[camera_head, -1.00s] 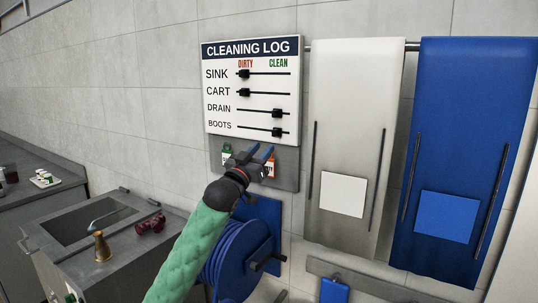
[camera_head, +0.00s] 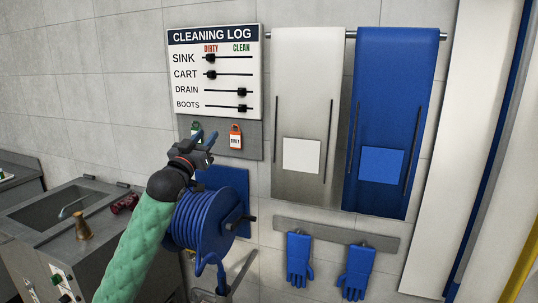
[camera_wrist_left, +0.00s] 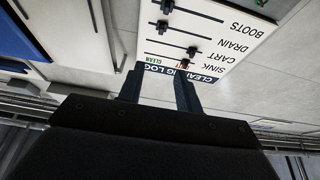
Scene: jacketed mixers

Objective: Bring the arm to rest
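My left gripper (camera_head: 205,138) is at the end of the green-sleeved left arm, in front of the lower part of the wall board. Its two blue fingers stand apart with nothing between them. The left wrist view also shows the fingers (camera_wrist_left: 159,92) spread and empty, with the cleaning log board (camera_wrist_left: 215,38) upside down beyond them. In the head view the cleaning log (camera_head: 213,72) hangs just above the gripper. Its Sink and Cart sliders are at the dirty side, Drain and Boots at the clean side. My right gripper is not in view.
An orange tag (camera_head: 236,137) and a partly hidden green tag (camera_head: 195,128) hang below the log. A blue hose reel (camera_head: 205,220) is close beside the arm. White (camera_head: 305,100) and blue (camera_head: 395,100) aprons, blue gloves (camera_head: 299,259) and a sink (camera_head: 50,218) are around.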

